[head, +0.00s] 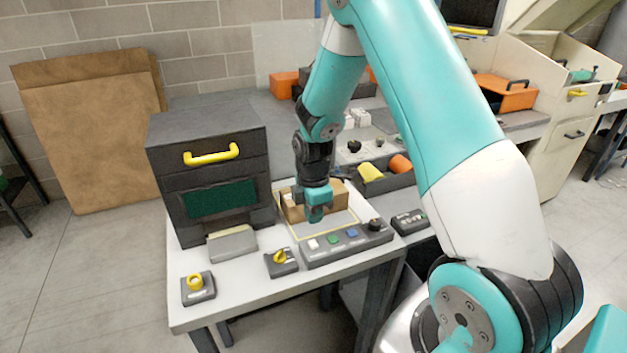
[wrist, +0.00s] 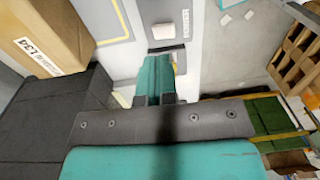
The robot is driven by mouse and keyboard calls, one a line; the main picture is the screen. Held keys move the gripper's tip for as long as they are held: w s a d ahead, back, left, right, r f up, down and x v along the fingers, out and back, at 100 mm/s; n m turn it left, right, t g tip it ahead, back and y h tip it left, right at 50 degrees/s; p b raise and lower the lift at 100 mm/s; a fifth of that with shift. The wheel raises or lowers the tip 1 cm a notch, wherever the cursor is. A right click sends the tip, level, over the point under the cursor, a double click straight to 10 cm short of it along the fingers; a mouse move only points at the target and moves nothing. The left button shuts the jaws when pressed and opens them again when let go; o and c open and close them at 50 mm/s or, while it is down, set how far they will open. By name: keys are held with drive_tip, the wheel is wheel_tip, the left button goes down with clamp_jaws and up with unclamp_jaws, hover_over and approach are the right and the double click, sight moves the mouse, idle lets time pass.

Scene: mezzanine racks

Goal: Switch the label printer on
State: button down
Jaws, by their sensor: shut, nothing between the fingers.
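The label printer seems to be the dark grey machine (head: 208,165) with a yellow handle and a dark green window, at the left of the white table; no name is readable on it. In front of the table's middle lies a grey panel (head: 345,243) with white, green and blue buttons and a black knob. Small grey boxes with yellow rotary knobs stand at the front edge, one beside the panel (head: 281,260), one further left (head: 198,287). My gripper (head: 316,214) points down behind the panel, shut and empty. In the wrist view its closed fingers (wrist: 159,80) partly hide a grey part beyond them.
A cardboard box (head: 296,207) stands right behind my gripper; it also shows in the wrist view (wrist: 55,35), labelled L34. A dark tray (head: 384,182) with yellow and orange items lies behind on the right. A small dark control (head: 409,221) sits right of the panel.

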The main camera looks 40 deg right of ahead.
wheel_tip(320, 180, up, 8)
drive_tip(key=w+b, duration=0.1)
drive_tip(key=shift+w+d+f, duration=0.1)
idle(0.5)
